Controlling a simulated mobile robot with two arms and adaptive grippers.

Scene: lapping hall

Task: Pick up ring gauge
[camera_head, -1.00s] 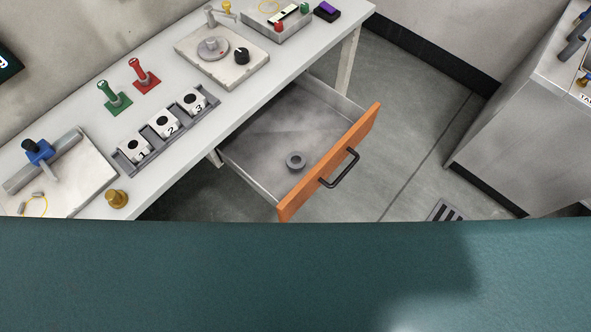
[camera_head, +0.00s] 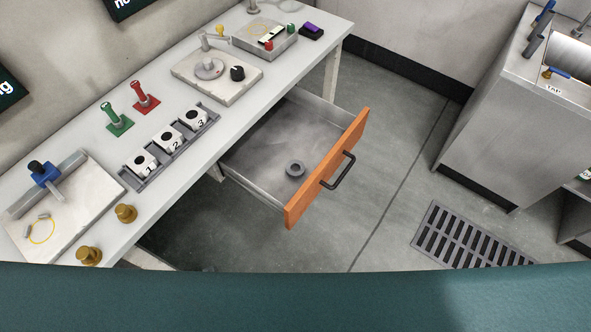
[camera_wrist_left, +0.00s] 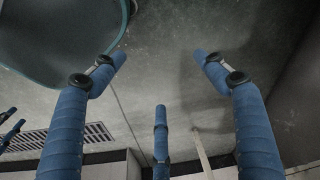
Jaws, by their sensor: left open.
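The ring gauge (camera_head: 295,168) is a small dark grey ring with a round hole. It lies flat on the bottom of the open drawer (camera_head: 262,142), near the orange drawer front (camera_head: 327,169) with its black handle. My left gripper (camera_wrist_left: 164,62) shows only in the left wrist view, its blue fingers spread wide with nothing between them. The ring gauge does not show in that view.
Above the drawer, the workbench (camera_head: 92,186) holds a rack of numbered white blocks (camera_head: 171,138), a green handled piece (camera_head: 112,118), a red one (camera_head: 143,98) and brass knobs (camera_head: 125,213). A grey cabinet (camera_head: 500,140) stands at right. Floor between is clear, with a grate (camera_head: 465,240).

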